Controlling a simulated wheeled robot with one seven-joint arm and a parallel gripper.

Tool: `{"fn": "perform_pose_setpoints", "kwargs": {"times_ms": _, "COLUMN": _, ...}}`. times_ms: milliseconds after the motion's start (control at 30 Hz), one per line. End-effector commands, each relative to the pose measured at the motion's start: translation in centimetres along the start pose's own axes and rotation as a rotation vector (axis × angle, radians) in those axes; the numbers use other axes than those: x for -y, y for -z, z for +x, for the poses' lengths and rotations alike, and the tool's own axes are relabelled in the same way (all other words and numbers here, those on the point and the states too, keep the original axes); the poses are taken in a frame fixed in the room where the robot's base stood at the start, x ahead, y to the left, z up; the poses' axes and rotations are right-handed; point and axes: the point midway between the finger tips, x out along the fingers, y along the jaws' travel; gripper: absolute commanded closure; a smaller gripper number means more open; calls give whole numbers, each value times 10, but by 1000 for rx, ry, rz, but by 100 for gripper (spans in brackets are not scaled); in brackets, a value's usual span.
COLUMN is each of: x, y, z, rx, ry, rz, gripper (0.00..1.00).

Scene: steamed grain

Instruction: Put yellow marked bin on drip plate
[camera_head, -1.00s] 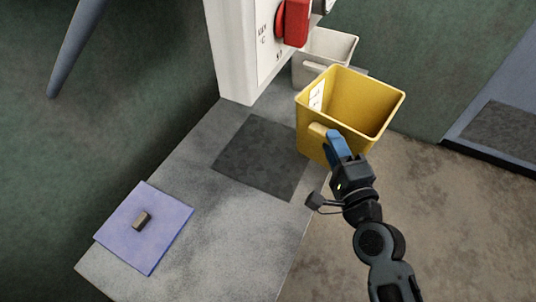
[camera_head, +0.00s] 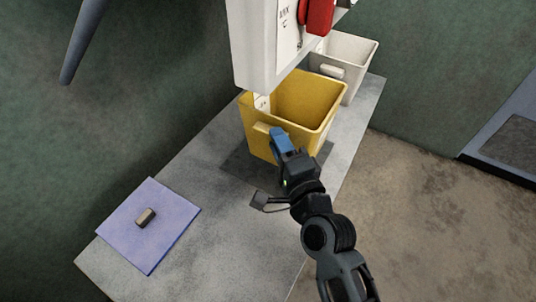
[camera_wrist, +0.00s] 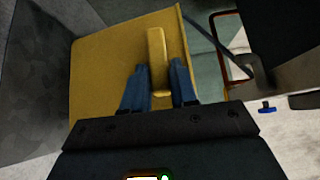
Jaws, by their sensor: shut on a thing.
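The yellow bin (camera_head: 312,102), open at the top and with a pale label on its left side, is over the dark square plate (camera_head: 240,170) on the grey counter. The bin hides most of the plate, whose dark edges show at the lower left and right. I cannot tell whether the bin touches it or hangs just above. My gripper (camera_head: 278,138) is shut on the bin's front handle. In the wrist view, the blue fingers (camera_wrist: 158,85) stand either side of the yellow handle, and the bin's wall (camera_wrist: 105,65) fills the left.
A white machine (camera_head: 258,45) with a red part (camera_head: 319,15) overhangs the bin's back left. A white bin (camera_head: 352,58) stands behind to the right. A blue mat (camera_head: 120,225) with a small dark block (camera_head: 146,218) lies at the counter's front left. The counter (camera_head: 225,235) between is clear.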

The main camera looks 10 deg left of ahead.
Motion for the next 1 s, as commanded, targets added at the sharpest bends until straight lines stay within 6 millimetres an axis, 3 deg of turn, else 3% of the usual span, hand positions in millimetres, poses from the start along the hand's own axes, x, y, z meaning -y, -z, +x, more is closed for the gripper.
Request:
{"fn": "perform_pose_setpoints", "kwargs": {"times_ms": 200, "x": -13, "y": -19, "z": 15, "rx": 0, "ry": 2, "rz": -1, "gripper": 100}}
{"fn": "perform_pose_setpoints", "kwargs": {"times_ms": 367, "x": -21, "y": -21, "z": 16, "rx": -1, "ry": 2, "rz": -1, "gripper": 100}}
{"fn": "perform_pose_setpoints", "kwargs": {"times_ms": 633, "x": -53, "y": -21, "z": 16, "rx": -1, "ry": 3, "rz": 0, "gripper": 100}}
{"fn": "perform_pose_setpoints", "kwargs": {"times_ms": 933, "x": -55, "y": -20, "z": 16, "rx": -1, "ry": 1, "rz": 0, "gripper": 100}}
{"fn": "perform_pose_setpoints", "kwargs": {"times_ms": 967, "x": -56, "y": -20, "z": 15, "rx": 0, "ry": -2, "rz": 1, "gripper": 70}}
{"fn": "perform_pose_setpoints", "kwargs": {"times_ms": 1000, "x": -56, "y": -20, "z": 15, "rx": 0, "ry": -1, "rz": 1, "gripper": 66}}
